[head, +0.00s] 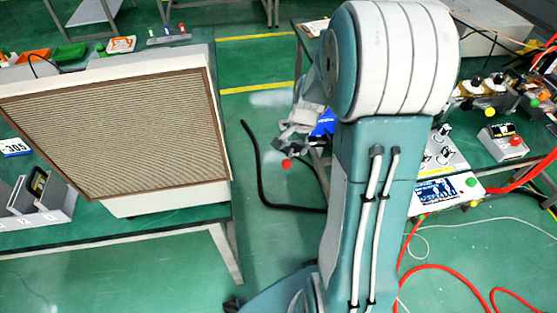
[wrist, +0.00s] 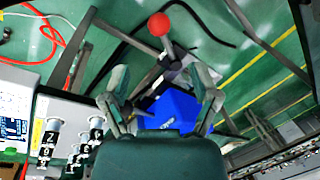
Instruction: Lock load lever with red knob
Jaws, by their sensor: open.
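The red knob (wrist: 159,24) is a round ball on a short grey lever (wrist: 168,45) in the wrist view. It shows beyond my fingertips, a little left of the gap's middle. The lever runs back from the knob toward a grey bracket between the fingers. My gripper (wrist: 160,76) is open, with a finger on each side and nothing gripped. In the head view the red knob (head: 286,163) shows just below my gripper (head: 296,128), left of my arm. My arm hides much of the equipment behind it, and contact cannot be told.
A blue box (wrist: 178,110) lies behind the fingers in the wrist view. A panel with several black-and-white knobs (wrist: 45,145) is at lower left. In the head view, a large mesh-fronted unit (head: 125,130) stands left. A red hose (head: 430,268) lies on the floor at right.

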